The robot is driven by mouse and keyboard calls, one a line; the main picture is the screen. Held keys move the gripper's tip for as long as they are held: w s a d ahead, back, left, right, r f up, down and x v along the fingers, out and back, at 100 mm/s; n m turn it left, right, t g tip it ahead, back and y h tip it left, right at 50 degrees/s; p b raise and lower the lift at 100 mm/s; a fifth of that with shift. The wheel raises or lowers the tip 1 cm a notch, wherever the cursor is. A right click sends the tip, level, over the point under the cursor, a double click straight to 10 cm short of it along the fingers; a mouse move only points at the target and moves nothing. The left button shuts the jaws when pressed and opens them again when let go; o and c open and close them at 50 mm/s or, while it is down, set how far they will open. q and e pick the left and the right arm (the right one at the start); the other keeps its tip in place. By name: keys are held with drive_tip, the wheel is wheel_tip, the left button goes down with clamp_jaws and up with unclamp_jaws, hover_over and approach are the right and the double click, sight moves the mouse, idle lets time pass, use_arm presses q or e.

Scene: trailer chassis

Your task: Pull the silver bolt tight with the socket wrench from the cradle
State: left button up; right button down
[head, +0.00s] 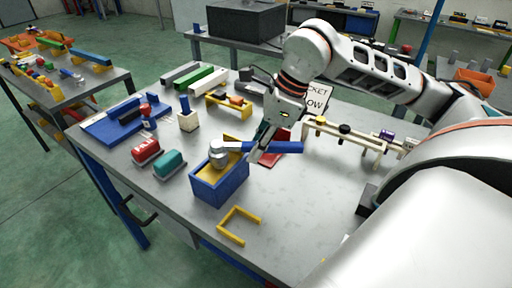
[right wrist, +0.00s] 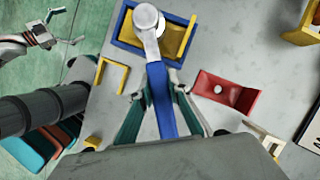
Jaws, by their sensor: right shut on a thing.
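My right gripper (head: 262,150) is shut on the blue handle of the socket wrench (head: 285,147). The handle runs between its fingers (right wrist: 160,85) in the right wrist view. The wrench's silver head (head: 218,152) is at the yellow-topped blue block (head: 222,188), over its left part. It also shows over the block in the right wrist view (right wrist: 147,18). No silver bolt shows; whether one is under the head I cannot tell.
A pale wooden rack (head: 350,138) with several pieces stands at the right. A red bracket (right wrist: 226,97) lies beside the gripper, and a yellow angle piece (head: 238,225) lies in front of the block. Red (head: 146,151) and teal (head: 170,164) pieces are left of it. Bare table lies front right.

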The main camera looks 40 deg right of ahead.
drive_tip(key=shift+f+b, duration=0.55)
drive_tip(key=shift+f, duration=0.2)
idle(0.6)
idle(0.7)
drive_tip(key=shift+s+a+m, duration=0.5)
drive_tip(key=shift+s+m, duration=0.05)
drive_tip(key=shift+m, duration=0.35)
drive_tip(key=shift+t+h, duration=0.3)
drive_tip(key=shift+s+a+m+t, duration=0.35)
drive_tip(key=shift+a+m, duration=0.2)
drive_tip(key=shift+m, duration=0.45)
drive_tip(key=shift+s+a+m+h, duration=0.35)
drive_tip(key=shift+a+m+h, duration=0.25)
drive_tip(key=shift+m, duration=0.3)
